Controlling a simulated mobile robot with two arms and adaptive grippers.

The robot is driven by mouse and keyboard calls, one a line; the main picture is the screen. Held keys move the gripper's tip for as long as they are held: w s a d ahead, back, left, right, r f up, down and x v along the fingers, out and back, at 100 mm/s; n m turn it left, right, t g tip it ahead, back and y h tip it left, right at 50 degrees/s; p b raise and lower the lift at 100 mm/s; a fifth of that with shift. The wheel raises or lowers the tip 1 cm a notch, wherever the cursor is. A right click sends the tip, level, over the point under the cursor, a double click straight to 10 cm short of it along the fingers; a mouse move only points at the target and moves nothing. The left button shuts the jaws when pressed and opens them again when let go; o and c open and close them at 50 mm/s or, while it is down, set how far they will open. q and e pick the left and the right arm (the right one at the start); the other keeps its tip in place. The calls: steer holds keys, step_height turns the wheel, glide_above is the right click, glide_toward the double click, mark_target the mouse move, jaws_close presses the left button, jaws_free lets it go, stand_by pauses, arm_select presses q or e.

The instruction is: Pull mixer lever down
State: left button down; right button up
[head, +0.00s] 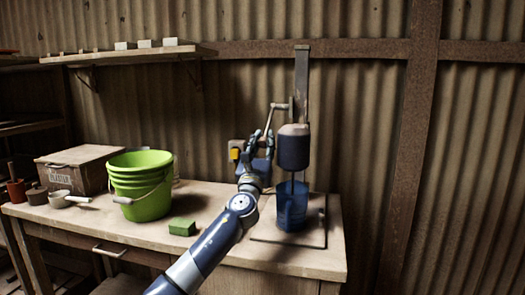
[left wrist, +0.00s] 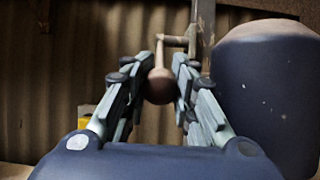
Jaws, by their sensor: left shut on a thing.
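The mixer stands at the right of the table, with a dark blue motor head (head: 294,150) on an upright metal post (head: 301,80). Its lever (head: 270,118) is a cranked rod on the left side of the post, with its free arm hanging downward. My left gripper (head: 262,138) is left of the motor head and shut on the lever's end. In the left wrist view, the lever's brown knob (left wrist: 160,87) sits between the two fingers, and the motor head (left wrist: 268,95) is close on the right. A translucent blue jug (head: 291,207) stands under the mixer. My right gripper is not in view.
A green bucket (head: 140,186), a green block (head: 182,227), a wooden box (head: 78,167) and a small pan (head: 68,199) stand left on the table (head: 215,200). A yellow-fronted switch box (head: 235,154) is behind my gripper. A shelf (head: 130,55) hangs above left.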

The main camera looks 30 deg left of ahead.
arm_select(q)
steer(key=shift+w+d+f, duration=0.15)
steer(key=shift+d+f, duration=0.05)
steer(key=shift+f, duration=0.5)
steer(key=c, duration=1.3)
jaws_free()
steer(key=shift+a, duration=0.1)
steer(key=shift+s+a+r, duration=0.15)
steer(key=shift+s+r, duration=0.05)
steer(key=shift+r, duration=0.1)
steer(key=shift+r, duration=0.1)
steer(key=shift+r, duration=0.1)
